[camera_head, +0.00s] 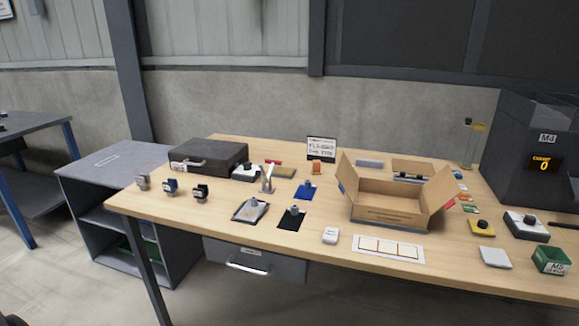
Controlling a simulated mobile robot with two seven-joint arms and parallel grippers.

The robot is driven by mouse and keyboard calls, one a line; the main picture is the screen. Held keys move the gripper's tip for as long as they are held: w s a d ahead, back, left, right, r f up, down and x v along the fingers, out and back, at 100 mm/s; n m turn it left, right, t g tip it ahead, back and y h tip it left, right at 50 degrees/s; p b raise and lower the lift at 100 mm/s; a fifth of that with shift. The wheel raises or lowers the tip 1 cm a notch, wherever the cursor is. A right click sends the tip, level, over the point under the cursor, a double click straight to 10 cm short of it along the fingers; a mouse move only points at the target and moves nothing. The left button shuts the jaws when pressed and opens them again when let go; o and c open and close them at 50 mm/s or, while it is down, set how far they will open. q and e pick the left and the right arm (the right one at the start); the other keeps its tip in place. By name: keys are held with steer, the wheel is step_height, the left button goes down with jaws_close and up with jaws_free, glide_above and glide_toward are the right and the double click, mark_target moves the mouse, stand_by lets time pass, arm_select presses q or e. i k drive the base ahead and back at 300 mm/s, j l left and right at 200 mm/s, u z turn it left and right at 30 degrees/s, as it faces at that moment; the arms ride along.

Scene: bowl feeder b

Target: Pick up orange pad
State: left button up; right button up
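A small orange block-like thing (316,168) stands toward the back middle of the wooden table, left of the open cardboard box and in front of a small sign. It is the most clearly orange loose object, but it is too small to tell whether it is a pad. A yellow piece with a dark knob (482,228) lies at the right, right of the box. Neither of my grippers shows in the head view.
The open cardboard box (388,217) stands right of centre on the table (210,222). A dark case (208,157) lies at the back left. Several stamp-like items stand front left. A white strip with framed squares (388,259) lies along the front edge. A dark machine (525,150) stands back right.

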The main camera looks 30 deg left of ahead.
mark_target(316, 170)
steer(key=u, duration=0.95)
steer(key=i+j+u, duration=0.15)
steer(key=k, duration=0.05)
